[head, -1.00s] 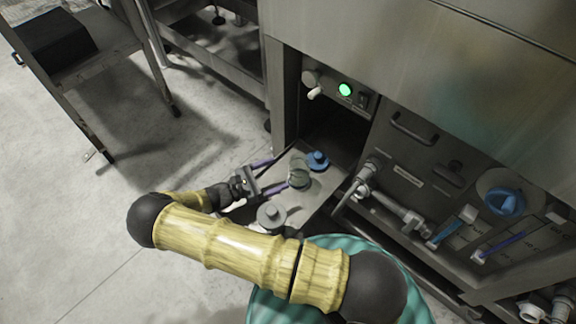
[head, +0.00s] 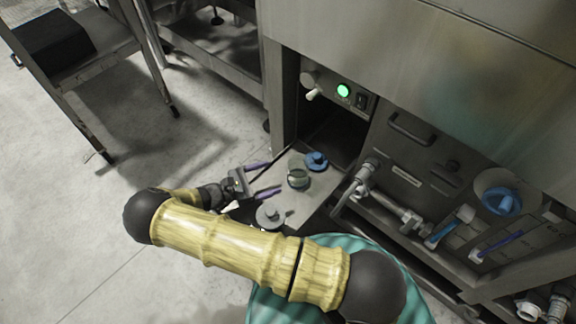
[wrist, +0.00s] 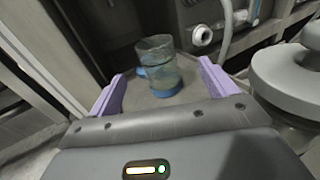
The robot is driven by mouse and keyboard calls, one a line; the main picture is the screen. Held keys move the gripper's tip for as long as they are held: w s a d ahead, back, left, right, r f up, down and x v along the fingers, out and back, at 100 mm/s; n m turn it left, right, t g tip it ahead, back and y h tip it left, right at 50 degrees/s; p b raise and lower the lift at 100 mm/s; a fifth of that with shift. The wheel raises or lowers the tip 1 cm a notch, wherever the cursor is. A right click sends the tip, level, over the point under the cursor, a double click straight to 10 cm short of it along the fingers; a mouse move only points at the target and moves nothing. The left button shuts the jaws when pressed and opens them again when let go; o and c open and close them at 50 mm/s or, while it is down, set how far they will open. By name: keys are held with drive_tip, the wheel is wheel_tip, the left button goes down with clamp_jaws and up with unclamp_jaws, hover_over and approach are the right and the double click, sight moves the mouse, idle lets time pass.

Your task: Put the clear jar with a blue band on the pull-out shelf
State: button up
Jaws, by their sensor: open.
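The clear jar with a blue band (head: 298,178) stands upright on the pull-out shelf (head: 322,187) under the machine. In the wrist view the jar (wrist: 158,68) is ahead of my gripper, between the lines of its two purple fingers, with the blue band near its base. My gripper (head: 264,178) is open and empty, to the left of the jar in the head view, its fingers pointing at it. The fingertips appear apart from the jar.
A blue-topped item (head: 316,160) stands behind the jar on the shelf. A grey lidded container (head: 270,215) stands in front of it, close to my gripper's right side in the wrist view (wrist: 290,80). Pipes and valves (head: 385,200) lie to the right. Open floor is left.

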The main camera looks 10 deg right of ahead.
drive_tip(key=s+d+r+m+y, duration=0.3)
drive_tip(key=r+m+y, duration=0.2)
drive_tip(key=r+m, duration=0.1)
drive_tip(key=s+d+r+m+y, duration=0.4)
drive_tip(key=r+m+y, duration=0.2)
drive_tip(key=r, duration=0.3)
drive_tip(key=s+d+r+m+y, duration=0.4)
drive_tip(key=r+m+y, duration=0.2)
drive_tip(key=r+m, duration=0.2)
drive_tip(key=shift+s+r+g, duration=0.2)
drive_tip(key=shift+g, duration=0.2)
drive_tip(key=w+p+v, duration=0.1)
drive_tip(key=p+v, duration=0.5)
drive_tip(key=p, duration=0.1)
drive_tip(key=shift+w+r, duration=0.15)
drive_tip(key=shift+r, duration=0.45)
